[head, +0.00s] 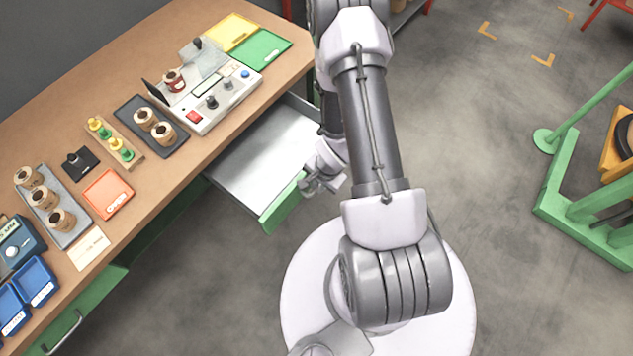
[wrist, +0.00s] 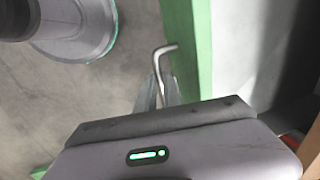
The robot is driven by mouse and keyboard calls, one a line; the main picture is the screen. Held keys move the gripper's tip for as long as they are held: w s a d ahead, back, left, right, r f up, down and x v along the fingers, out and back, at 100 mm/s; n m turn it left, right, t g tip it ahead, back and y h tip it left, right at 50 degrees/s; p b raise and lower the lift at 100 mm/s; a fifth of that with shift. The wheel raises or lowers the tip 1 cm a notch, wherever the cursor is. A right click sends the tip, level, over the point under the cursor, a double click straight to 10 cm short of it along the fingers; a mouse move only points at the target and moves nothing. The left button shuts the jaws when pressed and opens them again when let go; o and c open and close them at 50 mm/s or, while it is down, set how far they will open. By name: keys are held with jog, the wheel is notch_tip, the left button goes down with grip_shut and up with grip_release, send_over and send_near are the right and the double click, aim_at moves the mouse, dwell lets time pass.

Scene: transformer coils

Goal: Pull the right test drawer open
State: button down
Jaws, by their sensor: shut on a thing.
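The right test drawer (head: 262,160) is pulled out from under the bench, its grey inside bare in the head view. Its green front panel (head: 283,208) also shows in the wrist view (wrist: 190,45), with the drawer's pale inside to the right. My gripper (head: 314,186) is at the outer face of that panel. In the wrist view my gripper (wrist: 158,88) is shut on the metal bar handle (wrist: 167,50), whose bent end sticks out past the fingers. The handle is mostly hidden in the head view.
The wooden bench (head: 150,205) carries a test unit (head: 215,98), coils, and yellow and green trays (head: 262,48). Another green drawer (head: 90,305) with a handle is at lower left. A green stand (head: 560,200) is at right. Floor between is clear.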

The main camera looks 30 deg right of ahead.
jog(key=shift+s+d, duration=0.1)
jog(key=shift+s, duration=0.2)
jog(key=c, duration=1.8)
grip_release()
jog(key=shift+o, duration=0.2)
jog(key=s+d+r+p, duration=0.1)
jog(key=s+r+p, duration=0.2)
jog(key=r+p, duration=0.5)
notch_tip(320, 180, up, 9)
jog(key=shift+r, duration=0.1)
jog(key=shift+d, duration=0.1)
